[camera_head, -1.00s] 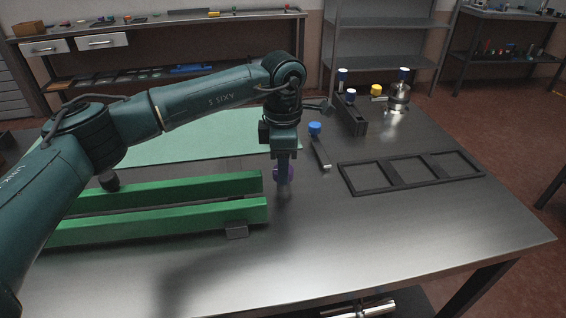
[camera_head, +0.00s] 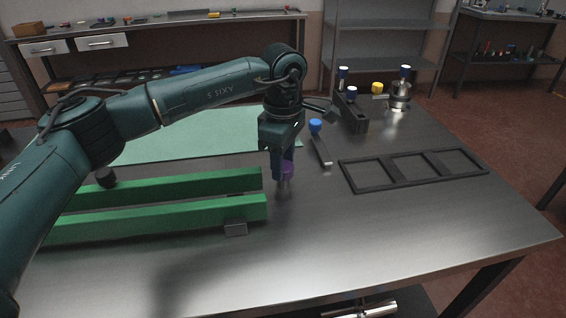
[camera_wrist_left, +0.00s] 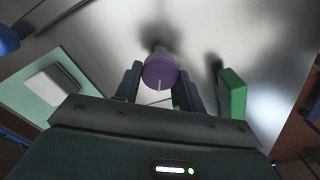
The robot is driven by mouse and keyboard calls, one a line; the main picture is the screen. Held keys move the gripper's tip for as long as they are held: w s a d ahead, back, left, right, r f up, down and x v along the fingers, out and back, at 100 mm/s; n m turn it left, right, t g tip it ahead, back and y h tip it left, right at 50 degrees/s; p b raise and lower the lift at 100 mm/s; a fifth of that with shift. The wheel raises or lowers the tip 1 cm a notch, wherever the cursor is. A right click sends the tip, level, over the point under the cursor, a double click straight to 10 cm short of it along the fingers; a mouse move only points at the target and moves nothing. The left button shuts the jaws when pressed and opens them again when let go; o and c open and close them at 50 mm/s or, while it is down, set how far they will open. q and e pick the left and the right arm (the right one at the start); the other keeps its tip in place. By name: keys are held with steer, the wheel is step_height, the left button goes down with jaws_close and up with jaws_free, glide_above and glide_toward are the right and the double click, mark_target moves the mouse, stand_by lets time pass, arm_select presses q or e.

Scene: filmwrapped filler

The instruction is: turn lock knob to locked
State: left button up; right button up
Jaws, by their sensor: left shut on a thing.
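A purple round knob (camera_head: 287,170) stands upright on the metal table, right of the green bars. I take it for the lock knob. It also shows in the left wrist view (camera_wrist_left: 160,72), with a short pale line on its top running toward the bottom of the picture. My left gripper (camera_head: 281,172) points down at it, with one finger on each side, shut on the knob. The fingers partly cover the knob in the head view. No locked or unlocked marking is readable. My right gripper is in neither view.
Two green bars (camera_head: 160,221) lie left of the knob, before a pale green mat (camera_head: 190,139). A black three-window frame (camera_head: 345,176) lies at right. The front of the table is clear.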

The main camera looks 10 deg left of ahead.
arm_select(q)
steer(key=m+b, duration=0.1)
steer(key=m, duration=1.1)
steer(key=shift+m, duration=0.4)
stand_by(0.3)
steer(key=o, duration=1)
steer(key=shift+b, duration=0.3)
steer(key=shift+c, duration=0.2)
steer(key=shift+r, duration=0.1)
step_height(320, 180, up, 13)
steer(key=shift+p, duration=0.3)
